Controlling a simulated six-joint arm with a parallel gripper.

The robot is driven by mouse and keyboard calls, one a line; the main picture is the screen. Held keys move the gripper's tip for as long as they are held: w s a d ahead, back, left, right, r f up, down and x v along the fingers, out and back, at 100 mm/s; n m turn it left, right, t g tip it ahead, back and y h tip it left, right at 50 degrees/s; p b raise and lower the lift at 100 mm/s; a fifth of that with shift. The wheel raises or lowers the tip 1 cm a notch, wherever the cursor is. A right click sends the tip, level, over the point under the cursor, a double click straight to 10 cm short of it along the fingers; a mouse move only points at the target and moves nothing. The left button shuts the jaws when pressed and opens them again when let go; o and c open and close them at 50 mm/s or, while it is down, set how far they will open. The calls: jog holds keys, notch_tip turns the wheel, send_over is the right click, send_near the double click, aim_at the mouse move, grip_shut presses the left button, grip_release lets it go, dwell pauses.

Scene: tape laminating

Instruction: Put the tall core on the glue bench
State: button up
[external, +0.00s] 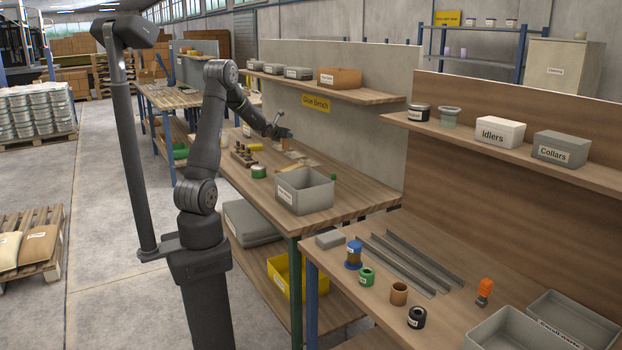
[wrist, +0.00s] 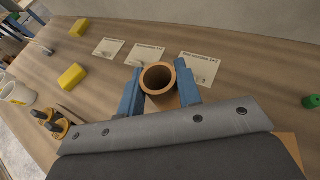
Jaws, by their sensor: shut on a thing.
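The tall core, a brown open tube (wrist: 158,80), stands between the two blue fingers of my gripper (wrist: 160,92) in the wrist view. The gripper is shut on it, and its hollow top end faces the camera. In the external view my gripper (external: 280,133) is low over the far part of the glue bench (external: 345,192), below the yellow Glue Bench sign (external: 316,103). The core is small and partly hidden there. I cannot tell whether its lower end touches the bench top.
Printed cards (wrist: 146,54) lie just beyond the core, with yellow blocks (wrist: 72,76) to the left. The nearer bench holds a short brown core (external: 398,294), spools and metal rails (external: 410,262).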

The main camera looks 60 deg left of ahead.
jog(key=shift+s+a+f, duration=0.4)
jog(key=shift+a+f, duration=1.35)
jog(key=shift+s+a+f, duration=0.45)
jog(key=shift+a+f, duration=1.3)
jog(key=shift+a, duration=0.05)
jog(key=shift+s+a+f, duration=0.4)
jog(key=shift+a+f, duration=1.35)
jog(key=shift+f, duration=0.2)
jog(key=o, duration=0.9)
jog(key=shift+o, duration=0.2)
jog(key=shift+r, duration=0.1)
jog(key=shift+r, duration=0.15)
jog(key=v, duration=1.2)
